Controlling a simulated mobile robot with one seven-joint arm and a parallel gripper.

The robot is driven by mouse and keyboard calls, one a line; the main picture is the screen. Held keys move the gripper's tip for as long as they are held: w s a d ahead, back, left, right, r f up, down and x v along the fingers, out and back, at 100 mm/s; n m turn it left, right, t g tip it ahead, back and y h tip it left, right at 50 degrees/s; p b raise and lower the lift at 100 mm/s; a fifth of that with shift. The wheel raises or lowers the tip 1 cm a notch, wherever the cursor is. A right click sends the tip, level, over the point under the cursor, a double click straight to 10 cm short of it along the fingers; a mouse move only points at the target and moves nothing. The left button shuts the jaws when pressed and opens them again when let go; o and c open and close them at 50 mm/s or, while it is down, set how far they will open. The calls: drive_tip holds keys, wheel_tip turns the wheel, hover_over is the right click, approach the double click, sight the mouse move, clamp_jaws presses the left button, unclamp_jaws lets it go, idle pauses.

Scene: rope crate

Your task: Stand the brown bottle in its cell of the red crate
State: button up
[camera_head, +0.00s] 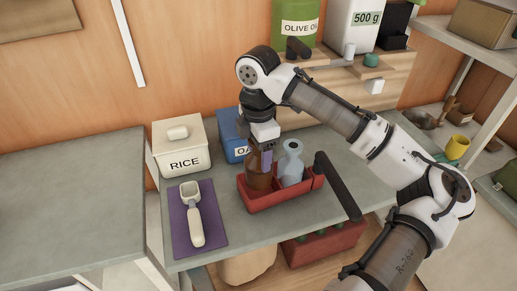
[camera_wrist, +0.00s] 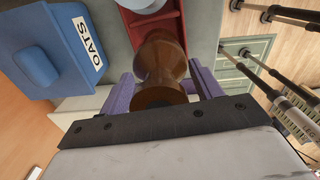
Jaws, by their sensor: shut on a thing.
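The brown bottle (camera_head: 257,178) is upright at the left end of the red crate (camera_head: 283,198). My gripper (camera_head: 263,158) comes from above and is shut on the bottle's upper part. In the wrist view, the purple fingers of my gripper (camera_wrist: 163,86) flank the brown bottle (camera_wrist: 160,62), with the red crate (camera_wrist: 172,30) beyond it. A pale blue-grey bottle (camera_head: 291,165) stands in the crate to the right of the brown one.
A blue oats box (camera_head: 231,145) stands close behind the crate, a white rice box (camera_head: 182,150) farther left. A white scoop (camera_head: 194,215) lies on a purple mat (camera_head: 180,228). A dark bar (camera_head: 338,187) rises at the crate's right. The grey counter (camera_head: 238,228) is clear in front.

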sight(259, 166)
drive_tip(key=shift+f+b, duration=1.5)
drive_tip(key=shift+f, duration=1.3)
idle(1.1)
idle(1.0)
drive_tip(key=o, duration=1.6)
drive_tip(key=shift+c, duration=0.2)
drive_tip(key=shift+r, duration=0.1)
wheel_tip(259, 166, up, 14)
drive_tip(key=shift+f, duration=0.2)
